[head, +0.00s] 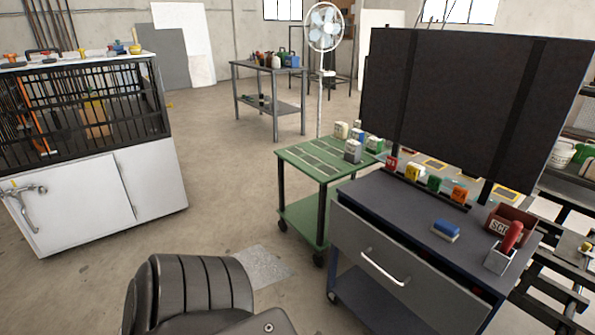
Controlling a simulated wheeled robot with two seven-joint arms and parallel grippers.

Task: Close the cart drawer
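The cart (385,202) stands at the lower right with a dark top. Its wide grey drawer (420,284) faces the lower left and has a curved white handle (384,268). A dark gap shows between the drawer front's upper edge and the cart top, widest toward the right, so the drawer looks slightly pulled out. Its contents are mostly hidden. Neither of my grippers is in view, and nothing touches the handle.
A black, ribbed, seat-like shape (190,290) fills the bottom left-centre. A green wheeled table (295,157) stands beside the cart. The cart top carries a blue-and-white block (446,231) and small containers. Floor lies open left of the cart.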

